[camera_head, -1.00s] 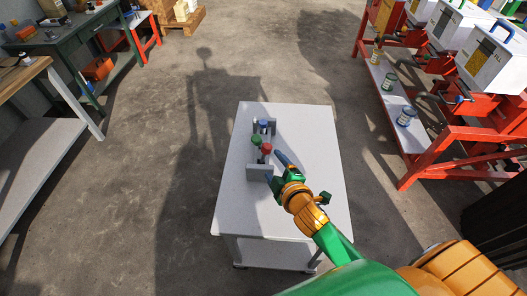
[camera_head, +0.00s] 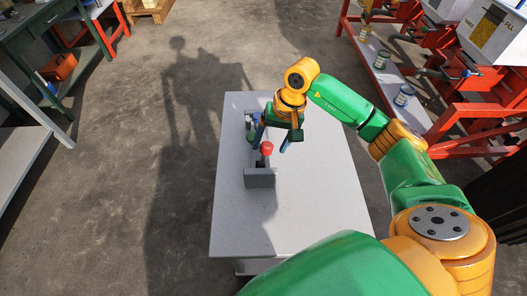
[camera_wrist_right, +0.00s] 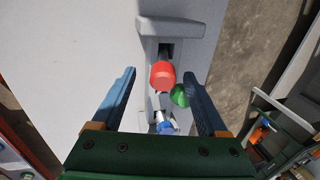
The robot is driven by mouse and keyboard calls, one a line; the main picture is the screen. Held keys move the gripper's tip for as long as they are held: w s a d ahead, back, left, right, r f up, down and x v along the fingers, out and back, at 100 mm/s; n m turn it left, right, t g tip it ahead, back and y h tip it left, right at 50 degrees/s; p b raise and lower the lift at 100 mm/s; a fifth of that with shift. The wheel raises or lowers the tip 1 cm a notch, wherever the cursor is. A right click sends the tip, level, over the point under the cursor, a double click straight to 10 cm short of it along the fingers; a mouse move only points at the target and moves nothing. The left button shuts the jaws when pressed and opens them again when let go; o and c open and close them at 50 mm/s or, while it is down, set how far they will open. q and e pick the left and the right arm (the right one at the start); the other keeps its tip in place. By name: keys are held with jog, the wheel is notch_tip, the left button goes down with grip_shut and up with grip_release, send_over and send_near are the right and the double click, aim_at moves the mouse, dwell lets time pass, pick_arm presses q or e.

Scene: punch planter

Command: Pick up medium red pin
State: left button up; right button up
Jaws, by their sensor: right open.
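The red pin (camera_head: 266,148) stands in a grey holder (camera_head: 260,178) on the white table, its round red head up. In the right wrist view the red pin (camera_wrist_right: 162,75) lies ahead of and between the two blue fingers. My right gripper (camera_head: 272,140) is open over the holder, its fingers apart on either side of the pins and not closed on anything. In the wrist view a green pin (camera_wrist_right: 180,95) sits just right of the red one, and a blue pin (camera_wrist_right: 165,127) is nearer the gripper body. My left gripper is not in view.
The white table (camera_head: 310,200) is bare to the right and front of the holder. A red rack (camera_head: 470,125) with cans and white boxes stands at the right. A green workbench (camera_head: 40,25) is at the far left. Concrete floor lies between.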

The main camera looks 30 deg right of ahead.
aim_at(263, 160)
jog(key=x, duration=0.4)
jog(key=shift+a+r, duration=0.1)
jog(key=shift+a, duration=0.1)
grip_shut()
